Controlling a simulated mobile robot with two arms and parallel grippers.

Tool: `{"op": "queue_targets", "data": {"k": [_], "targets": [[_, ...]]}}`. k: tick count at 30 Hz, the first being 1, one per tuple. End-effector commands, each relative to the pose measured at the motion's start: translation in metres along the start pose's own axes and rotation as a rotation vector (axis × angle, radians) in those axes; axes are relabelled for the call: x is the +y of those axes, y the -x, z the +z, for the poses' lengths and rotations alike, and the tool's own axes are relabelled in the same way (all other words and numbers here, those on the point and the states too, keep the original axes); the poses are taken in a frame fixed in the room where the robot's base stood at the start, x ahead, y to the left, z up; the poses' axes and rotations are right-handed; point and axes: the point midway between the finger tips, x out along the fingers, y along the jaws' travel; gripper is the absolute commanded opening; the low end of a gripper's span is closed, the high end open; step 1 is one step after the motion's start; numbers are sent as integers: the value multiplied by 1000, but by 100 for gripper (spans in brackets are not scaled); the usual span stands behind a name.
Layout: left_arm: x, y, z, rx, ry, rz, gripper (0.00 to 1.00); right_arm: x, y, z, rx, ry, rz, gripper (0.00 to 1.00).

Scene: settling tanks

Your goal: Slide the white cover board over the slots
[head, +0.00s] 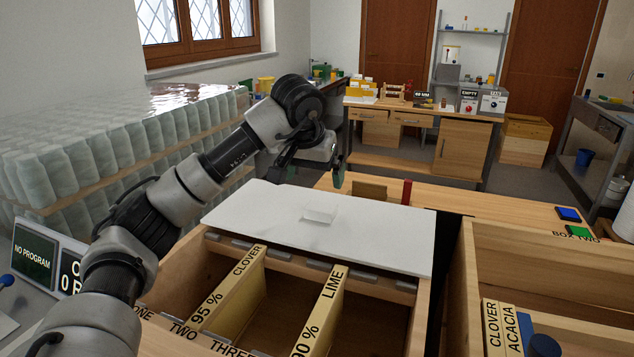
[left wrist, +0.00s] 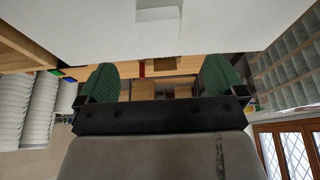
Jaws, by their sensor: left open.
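The white cover board (head: 270,222) lies flat across the far part of the slotted wooden box (head: 425,320). A small raised white tab (head: 320,216) stands near its middle. The slots (head: 300,318) nearer me are uncovered, with dividers labelled CLOVER 95 % (head: 226,293) and LIME 90 % (head: 326,308) between them. My left gripper (head: 312,168) is open and empty, beyond the far edge of the board and apart from the tab. In the left wrist view its green fingers (left wrist: 158,82) are spread, with the board (left wrist: 75,25) and tab (left wrist: 158,27) at the top. My right gripper is not in view.
A second wooden box (head: 560,262) stands close on the right, with labelled boards and a dark blue object (head: 543,346) in it. A small red post (head: 406,192) stands behind the board. Stacked jars (head: 100,150) and a screen (head: 34,255) are on the left.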

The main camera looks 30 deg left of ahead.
Motion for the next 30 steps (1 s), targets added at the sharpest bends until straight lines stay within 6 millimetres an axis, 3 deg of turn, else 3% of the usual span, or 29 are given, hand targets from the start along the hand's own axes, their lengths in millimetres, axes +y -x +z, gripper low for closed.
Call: {"op": "queue_targets", "data": {"k": [18, 30], "targets": [[2, -93, 0, -3, -1, 4, 98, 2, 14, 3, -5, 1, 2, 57], [2, -103, 0, -1, -1, 4, 98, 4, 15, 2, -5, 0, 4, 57]]}}
